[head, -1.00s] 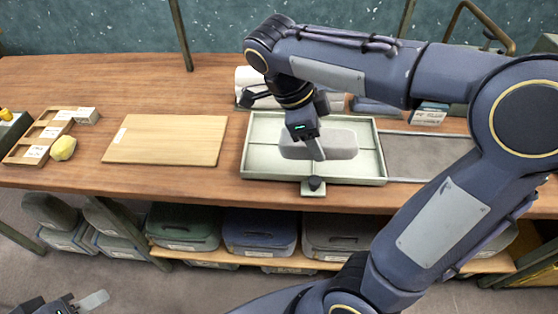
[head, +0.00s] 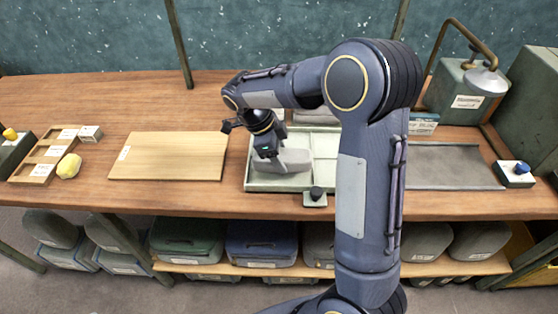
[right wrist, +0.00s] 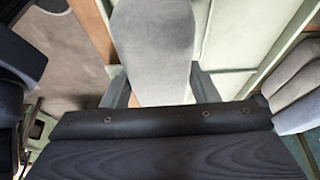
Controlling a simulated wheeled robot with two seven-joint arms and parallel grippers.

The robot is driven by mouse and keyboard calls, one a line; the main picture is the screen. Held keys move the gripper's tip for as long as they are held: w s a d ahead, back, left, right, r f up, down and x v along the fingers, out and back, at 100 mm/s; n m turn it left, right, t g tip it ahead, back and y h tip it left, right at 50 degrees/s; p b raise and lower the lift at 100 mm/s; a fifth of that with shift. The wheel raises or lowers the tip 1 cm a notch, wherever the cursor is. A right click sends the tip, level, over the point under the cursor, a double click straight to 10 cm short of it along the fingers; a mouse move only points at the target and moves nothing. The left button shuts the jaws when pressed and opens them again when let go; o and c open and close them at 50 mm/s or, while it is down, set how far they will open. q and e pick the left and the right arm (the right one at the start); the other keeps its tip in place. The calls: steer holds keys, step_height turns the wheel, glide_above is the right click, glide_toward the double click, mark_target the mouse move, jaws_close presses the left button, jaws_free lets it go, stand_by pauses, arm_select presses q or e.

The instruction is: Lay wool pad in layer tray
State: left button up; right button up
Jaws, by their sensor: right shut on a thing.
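The wool pad (head: 297,160) is a grey rounded block over the left part of the layer tray (head: 262,188). The tray is pale green with low walls and dividing lines. My right gripper (head: 272,165) is shut on the pad from above. In the right wrist view the pad (right wrist: 150,45) reaches out from between the fingers, with the pale tray floor (right wrist: 228,35) beside it. I cannot tell whether the pad touches the tray floor. My right forearm hides the tray's right end in the head view. My left gripper is out of view.
A wooden board (head: 168,157) lies left of the tray. A small black knob on a pale block (head: 315,198) sits at its front edge. A grey mat (head: 455,166) and a lamp (head: 487,80) are to the right. Lidded bins (head: 262,243) fill the shelf below.

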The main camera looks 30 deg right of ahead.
steer(key=shift+w+f, duration=0.35)
steer(key=shift+f, duration=0.1)
step_height(320, 180, down, 2)
steer(key=shift+f+p, duration=0.2)
steer(key=shift+p, duration=0.25)
steer(key=shift+f, duration=0.3)
steer(key=shift+f+b, duration=0.25)
steer(key=shift+b, duration=0.05)
steer(key=o, duration=1)
steer(key=shift+r, duration=0.1)
